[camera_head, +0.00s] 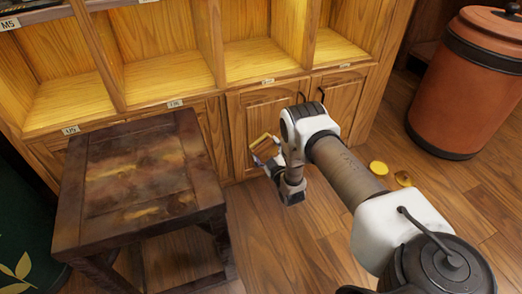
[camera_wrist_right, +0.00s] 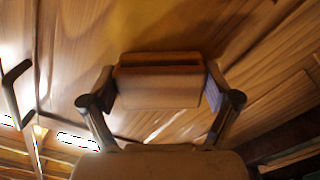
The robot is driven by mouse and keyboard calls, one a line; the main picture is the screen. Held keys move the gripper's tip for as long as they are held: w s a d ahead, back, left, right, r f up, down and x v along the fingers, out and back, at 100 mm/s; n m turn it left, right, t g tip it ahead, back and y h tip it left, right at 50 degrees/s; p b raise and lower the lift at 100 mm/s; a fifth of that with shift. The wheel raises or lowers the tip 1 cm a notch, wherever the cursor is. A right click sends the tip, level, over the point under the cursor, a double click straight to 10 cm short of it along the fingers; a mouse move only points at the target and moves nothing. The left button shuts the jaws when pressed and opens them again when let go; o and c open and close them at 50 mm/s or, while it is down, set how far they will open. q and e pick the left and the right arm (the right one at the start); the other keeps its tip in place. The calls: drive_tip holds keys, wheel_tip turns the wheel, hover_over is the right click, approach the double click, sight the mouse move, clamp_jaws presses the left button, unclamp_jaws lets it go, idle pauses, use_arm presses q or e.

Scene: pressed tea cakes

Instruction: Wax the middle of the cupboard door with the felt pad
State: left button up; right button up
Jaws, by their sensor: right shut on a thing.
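The cupboard door (camera_head: 268,107) is a wooden panelled door below the open shelves, with a dark handle at its upper right. My right gripper (camera_head: 266,158) is in front of the door's lower middle. It is shut on the felt pad (camera_head: 265,142), a small block with a light, yellowish edge. In the right wrist view the pad (camera_wrist_right: 160,86) sits between both fingers, its face toward the wood. The pad is at or very near the door; I cannot tell whether it touches. My left gripper is not in view.
A dark wooden stool (camera_head: 140,166) stands at the left, close to the cupboard. A large orange-brown canister (camera_head: 468,85) stands at the far right.

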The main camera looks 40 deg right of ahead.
sight(274, 147)
drive_tip(key=shift+s+d, duration=0.25)
drive_tip(key=shift+d, duration=0.5)
drive_tip(key=shift+s+d, duration=0.2)
drive_tip(key=shift+d, duration=0.55)
drive_tip(key=d+r+p, duration=0.2)
drive_tip(key=d+p, duration=0.1)
drive_tip(key=shift+s+r, duration=0.35)
drive_tip(key=shift+w+a+p, duration=0.15)
drive_tip(key=shift+w+a, duration=0.3)
drive_tip(key=shift+a, duration=1.35)
drive_tip(key=shift+w+a+p, duration=0.1)
drive_tip(key=shift+w+a, duration=0.4)
drive_tip(key=shift+a, duration=1.35)
drive_tip(key=shift+w+a+p, duration=0.15)
drive_tip(key=shift+w+a, duration=0.3)
drive_tip(key=shift+a, duration=1.35)
